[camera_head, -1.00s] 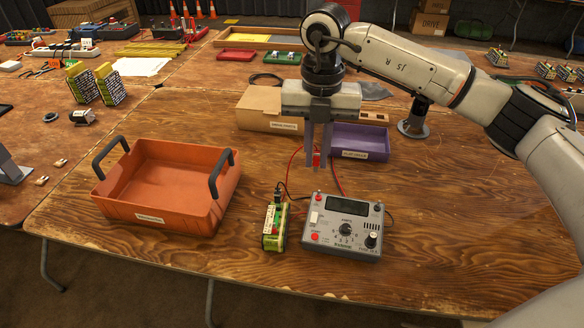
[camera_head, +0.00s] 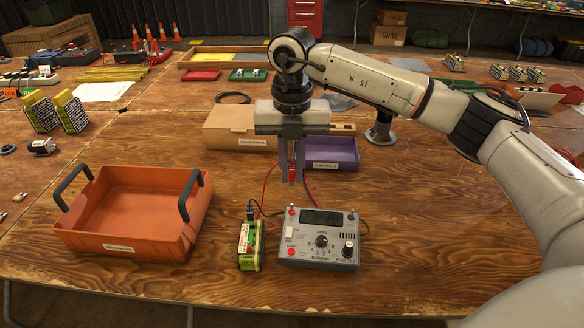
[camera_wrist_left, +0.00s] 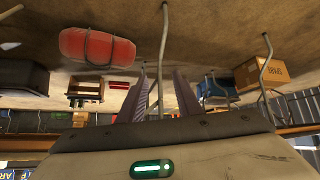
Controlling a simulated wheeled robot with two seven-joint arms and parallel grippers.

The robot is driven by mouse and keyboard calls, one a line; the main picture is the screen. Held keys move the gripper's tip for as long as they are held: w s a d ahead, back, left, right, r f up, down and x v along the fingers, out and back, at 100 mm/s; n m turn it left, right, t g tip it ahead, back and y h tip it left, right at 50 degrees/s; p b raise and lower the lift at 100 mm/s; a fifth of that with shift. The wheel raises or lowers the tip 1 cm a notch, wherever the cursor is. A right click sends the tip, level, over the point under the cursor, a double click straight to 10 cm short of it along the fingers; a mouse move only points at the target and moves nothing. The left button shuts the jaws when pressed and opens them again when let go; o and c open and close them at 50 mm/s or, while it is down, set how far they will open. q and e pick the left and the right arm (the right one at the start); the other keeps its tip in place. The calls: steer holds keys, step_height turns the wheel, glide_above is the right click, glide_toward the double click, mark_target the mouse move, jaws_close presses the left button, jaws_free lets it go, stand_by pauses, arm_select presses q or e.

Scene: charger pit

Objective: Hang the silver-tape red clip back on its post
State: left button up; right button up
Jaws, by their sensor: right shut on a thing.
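My right gripper (camera_head: 292,180) is shut on a small red clip (camera_head: 293,173), above and behind the grey charger. The fingers cover most of the clip, and I cannot make out silver tape on it. A red lead runs down from the clip's area. The grey charger (camera_head: 318,262) has a dark display, a dial and red buttons. A green and yellow battery pack (camera_head: 249,247) stands at its left with a dark plug on top. I cannot clearly tell which part is the clip's post. My left gripper (camera_wrist_left: 160,92) shows in the left wrist view, fingers apart and empty.
An orange bin (camera_head: 110,252) with dark handles stands at the left. A cardboard box (camera_head: 225,128) and a purple tray (camera_head: 330,165) sit behind the right gripper. A dark round-based stand (camera_head: 382,132) is behind right. The wooden table (camera_head: 440,225) is clear at the right.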

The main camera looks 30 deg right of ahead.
mark_target(292, 179)
steer(key=shift+f+b, duration=0.45)
steer(key=shift+f, duration=0.25)
steer(key=shift+f+b, duration=0.45)
steer(key=shift+f, duration=0.3)
steer(key=shift+f+b, duration=0.75)
steer(key=shift+f, duration=0.5)
steer(key=shift+f+b, duration=0.45)
steer(key=shift+f, duration=0.35)
arm_select(q)
steer(key=shift+w+d+f, duration=0.25)
steer(key=shift+d+f, duration=0.15)
steer(key=shift+f, duration=0.1)
steer(key=shift+w+d+f, duration=0.25)
steer(key=shift+d+f, duration=0.1)
steer(key=shift+f, duration=0.1)
arm_select(e)
steer(key=shift+f, duration=0.1)
arm_select(q)
steer(key=shift+r, duration=0.25)
steer(key=shift+f, duration=0.1)
arm_select(e)
steer(key=shift+f, duration=0.15)
steer(key=o, duration=0.9)
